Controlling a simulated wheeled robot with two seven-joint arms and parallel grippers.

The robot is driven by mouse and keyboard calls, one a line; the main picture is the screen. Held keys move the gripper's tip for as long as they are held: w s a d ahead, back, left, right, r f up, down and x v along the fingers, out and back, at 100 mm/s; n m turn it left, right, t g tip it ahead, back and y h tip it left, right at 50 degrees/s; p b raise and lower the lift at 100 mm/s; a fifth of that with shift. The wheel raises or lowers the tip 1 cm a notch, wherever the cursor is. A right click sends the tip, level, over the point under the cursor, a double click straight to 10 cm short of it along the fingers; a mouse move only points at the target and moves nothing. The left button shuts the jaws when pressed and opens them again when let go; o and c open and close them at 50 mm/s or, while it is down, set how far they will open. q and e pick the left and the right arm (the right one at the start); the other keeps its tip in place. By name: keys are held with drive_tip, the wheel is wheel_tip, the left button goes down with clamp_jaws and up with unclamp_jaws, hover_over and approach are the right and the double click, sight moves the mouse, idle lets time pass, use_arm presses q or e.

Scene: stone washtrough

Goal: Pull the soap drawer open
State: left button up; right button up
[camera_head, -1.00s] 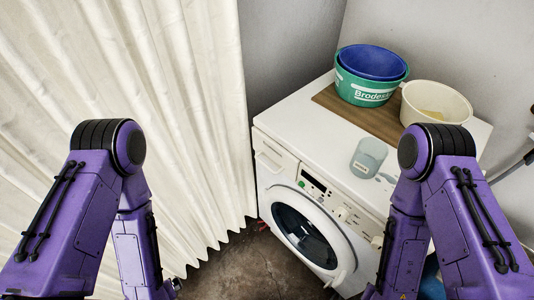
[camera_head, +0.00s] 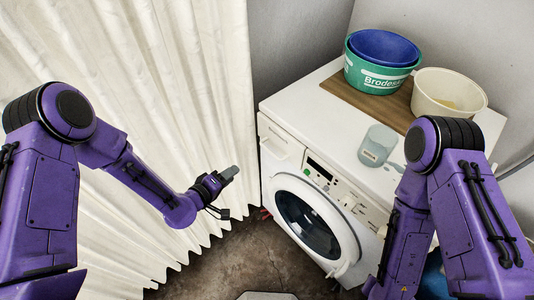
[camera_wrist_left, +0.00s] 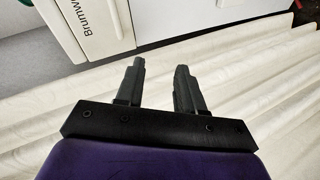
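The soap drawer (camera_head: 274,144) is at the upper left of the white washing machine's front (camera_head: 330,190). It looks closed, its front flush with the machine. In the left wrist view a white panel with printed letters (camera_wrist_left: 88,27), seemingly the drawer front, lies at the upper left, beyond my fingers. My left gripper (camera_head: 229,173) is left of the machine, in front of the curtain and apart from the drawer. In the left wrist view its two fingers (camera_wrist_left: 160,67) are spread with nothing between them. My right arm stands at the right; its gripper is out of view.
A cream curtain (camera_head: 150,60) hangs close behind my left arm. On the machine stand a green tub (camera_head: 372,78) with a blue basin (camera_head: 385,45), a cream bowl (camera_head: 445,97) and a grey-green container (camera_head: 378,145). Bare floor (camera_head: 225,262) lies before the machine.

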use_arm(q)
drive_tip(key=w+d+r+n+h+p, duration=0.1)
drive_tip(key=w+d+h, duration=0.3)
drive_tip(key=w+d, duration=0.4)
drive_tip(key=d, duration=0.3)
drive_tip(key=shift+w+r, duration=0.15)
drive_tip(key=shift+r, duration=0.1)
clamp_jaws()
